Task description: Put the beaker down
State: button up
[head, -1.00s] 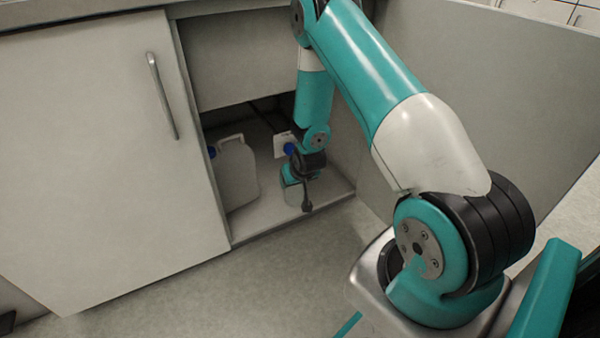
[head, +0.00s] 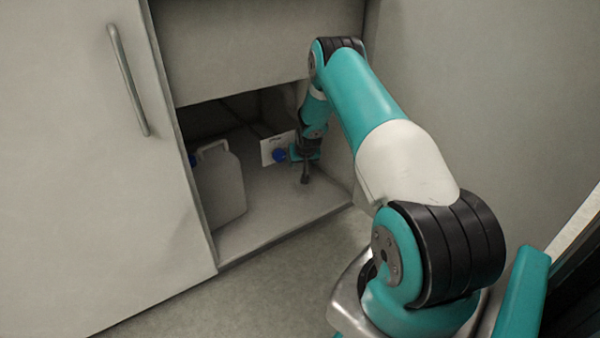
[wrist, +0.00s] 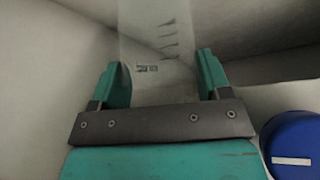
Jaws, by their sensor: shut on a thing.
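The clear glass beaker (wrist: 158,40) with dark graduation marks shows in the wrist view, between the two teal fingers of my gripper (wrist: 162,74). The fingers are shut on it. In the head view my gripper (head: 305,168) is inside the open cabinet, low over the right part of the cabinet floor (head: 262,222). The beaker is too faint there to make out clearly, and I cannot tell whether its base touches the floor.
A whitish jug (head: 220,187) stands at the left of the cabinet opening. A blue round cap (head: 279,155) by a white label (head: 270,149) is close left of my gripper. The cabinet door (head: 90,170) is at the left. The floor between jug and gripper looks clear.

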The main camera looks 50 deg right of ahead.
jog(key=shift+w+d+b, duration=0.15)
jog(key=shift+w+d, duration=0.2)
jog(key=shift+w, duration=0.2)
jog(key=shift+w+d+b, duration=0.15)
jog(key=shift+w+d, duration=0.15)
jog(key=shift+w, duration=0.2)
jog(key=shift+w+d+f, duration=0.1)
jog(key=shift+w+d, duration=0.1)
jog(key=shift+w, duration=0.05)
notch_tip(320, 180, down, 4)
jog(key=b, duration=0.3)
jog(key=shift+s+r, duration=0.1)
jog(key=shift+r, duration=0.25)
jog(key=shift+a, duration=0.1)
jog(key=o, duration=1.2)
